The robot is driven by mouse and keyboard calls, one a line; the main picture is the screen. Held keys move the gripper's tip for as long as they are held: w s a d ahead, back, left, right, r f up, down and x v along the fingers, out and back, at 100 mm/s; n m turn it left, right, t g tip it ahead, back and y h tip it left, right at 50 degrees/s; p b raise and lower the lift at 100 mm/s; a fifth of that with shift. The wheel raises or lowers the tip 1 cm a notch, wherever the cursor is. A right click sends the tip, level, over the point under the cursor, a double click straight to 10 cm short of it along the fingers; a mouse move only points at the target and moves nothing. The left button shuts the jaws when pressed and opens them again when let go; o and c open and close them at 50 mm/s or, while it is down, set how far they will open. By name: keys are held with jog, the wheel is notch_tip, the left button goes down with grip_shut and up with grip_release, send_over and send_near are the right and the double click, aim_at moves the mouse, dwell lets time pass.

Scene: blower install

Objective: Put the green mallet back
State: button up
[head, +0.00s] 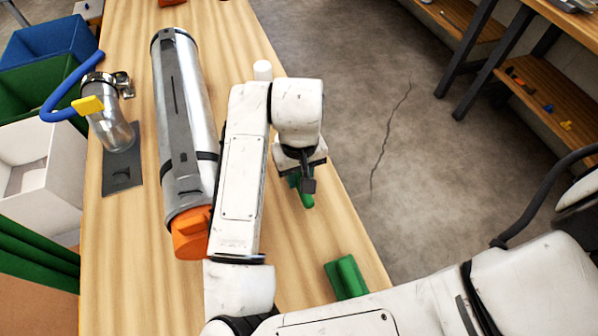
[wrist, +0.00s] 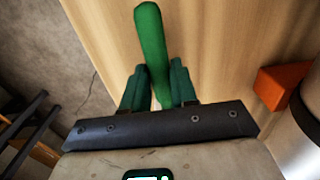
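A green rounded handle, seemingly the green mallet's (wrist: 151,45), runs up between my fingers in the wrist view, its rounded end at the top. In the head view a short length of this handle (head: 307,199) shows below my gripper (head: 302,183). My gripper (wrist: 156,85) has its two dark green fingers close along both sides of the handle and looks shut on it. The mallet's head is hidden behind my gripper or out of view. A separate green block (head: 346,278) lies nearer on the table's right side; I cannot tell what it is.
A long metal blower tube (head: 183,110) with an orange end (head: 191,233) lies left of my arm on the wooden table (head: 125,265). Bins (head: 38,160) line the left edge. A white cylinder (head: 262,70) stands beyond my arm.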

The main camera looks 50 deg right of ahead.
aim_at(299, 177)
jog(key=o, duration=0.4)
notch_tip(299, 177, up, 12)
jog(key=shift+r+p, duration=0.2)
jog(key=shift+p, duration=0.55)
